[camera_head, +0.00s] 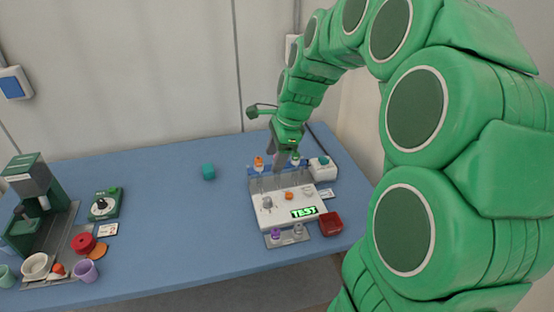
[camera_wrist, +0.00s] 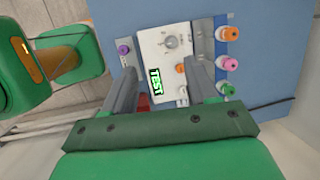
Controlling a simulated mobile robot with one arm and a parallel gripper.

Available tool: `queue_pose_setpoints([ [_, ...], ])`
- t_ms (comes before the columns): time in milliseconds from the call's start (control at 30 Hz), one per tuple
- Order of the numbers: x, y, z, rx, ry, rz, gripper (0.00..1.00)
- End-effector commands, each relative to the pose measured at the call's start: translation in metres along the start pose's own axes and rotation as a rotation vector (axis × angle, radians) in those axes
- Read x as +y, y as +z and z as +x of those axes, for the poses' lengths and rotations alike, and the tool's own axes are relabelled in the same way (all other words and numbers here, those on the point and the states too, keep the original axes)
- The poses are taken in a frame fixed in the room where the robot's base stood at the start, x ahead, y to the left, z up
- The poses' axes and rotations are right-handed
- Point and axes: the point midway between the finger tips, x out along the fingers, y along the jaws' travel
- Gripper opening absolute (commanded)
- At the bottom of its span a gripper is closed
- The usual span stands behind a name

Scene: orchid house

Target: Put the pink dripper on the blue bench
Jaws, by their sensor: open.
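The pink dripper (camera_wrist: 229,64) stands in the rack at the back of a white test device (camera_wrist: 158,45), in a row with an orange-topped one (camera_wrist: 229,33) and a green-topped one (camera_wrist: 223,113). In the head view my gripper largely hides this part of the row. My gripper (camera_head: 284,152) is over the back of the device, its jaws open and empty. In the wrist view its two fingers (camera_wrist: 162,70) reach over the device, and the pink dripper lies to the right of them, not between them. The blue bench (camera_head: 170,200) lies beneath everything.
A red box (camera_head: 331,223) and a white box (camera_head: 323,169) flank the device's right side. A coffee machine (camera_head: 36,190) and cups fill the left end.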

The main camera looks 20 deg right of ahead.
Motion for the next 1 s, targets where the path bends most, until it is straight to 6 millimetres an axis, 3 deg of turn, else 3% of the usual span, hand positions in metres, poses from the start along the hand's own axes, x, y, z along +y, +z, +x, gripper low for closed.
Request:
queue_pose_setpoints([
  [200, -0.056, -0.030, 0.019, -0.029, -0.056, 0.301, 0.58],
  [500, -0.113, -0.076, 0.044, -0.067, -0.113, 0.668, 0.58],
  [700, -0.127, -0.089, 0.051, -0.079, -0.130, 0.768, 0.58],
  [1000, -0.131, -0.088, 0.074, -0.081, -0.129, 0.776, 0.58],
])
